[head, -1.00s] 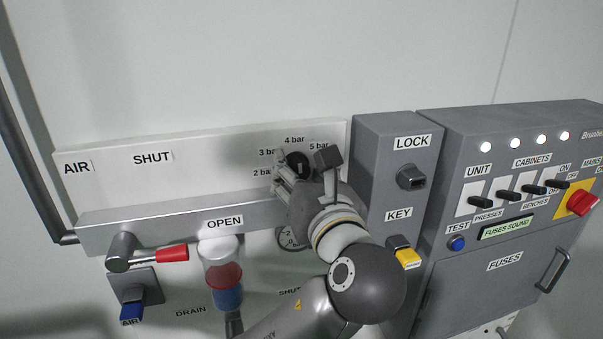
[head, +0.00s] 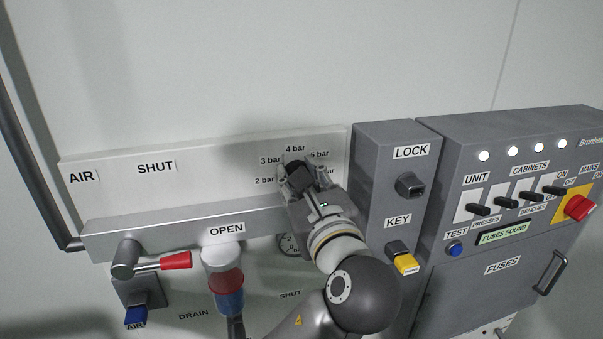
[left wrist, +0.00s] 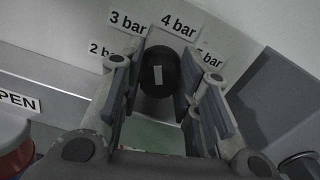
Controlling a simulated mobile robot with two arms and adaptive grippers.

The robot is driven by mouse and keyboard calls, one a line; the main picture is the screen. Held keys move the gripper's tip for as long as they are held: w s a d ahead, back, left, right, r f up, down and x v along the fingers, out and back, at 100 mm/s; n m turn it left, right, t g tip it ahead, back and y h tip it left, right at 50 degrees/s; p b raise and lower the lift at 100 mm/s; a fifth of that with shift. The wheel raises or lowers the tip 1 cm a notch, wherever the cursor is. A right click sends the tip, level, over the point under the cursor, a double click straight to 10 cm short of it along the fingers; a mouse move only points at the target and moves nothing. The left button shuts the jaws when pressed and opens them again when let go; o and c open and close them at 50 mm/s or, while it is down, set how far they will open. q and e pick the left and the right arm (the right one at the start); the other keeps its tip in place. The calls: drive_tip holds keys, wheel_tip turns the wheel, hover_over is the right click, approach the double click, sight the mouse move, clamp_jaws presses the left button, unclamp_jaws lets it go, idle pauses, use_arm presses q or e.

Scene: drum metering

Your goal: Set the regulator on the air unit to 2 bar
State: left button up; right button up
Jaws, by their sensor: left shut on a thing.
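The regulator knob (head: 298,176) is black and round, on the pale air panel (head: 120,197), with 2, 3, 4 and 5 bar labels around it. My left gripper (head: 310,177) is shut on the knob, one finger on each side. In the left wrist view the knob (left wrist: 160,72) sits between the fingers (left wrist: 162,88). A white mark on its face stands nearly upright; the exact setting it points to is unclear. The pressure gauge (head: 289,245) below is partly hidden by my gripper and its needle cannot be read. My right gripper is not in view.
A red-handled lever (head: 174,260) and a red-and-blue filter bowl (head: 227,285) are at the lower left. The grey lock box (head: 372,160) stands close to the right of my gripper, with the fuse cabinet (head: 500,268) beyond. The wall above is clear.

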use_arm(q)
drive_tip(key=shift+n, duration=0.5)
drive_tip(key=o, duration=1)
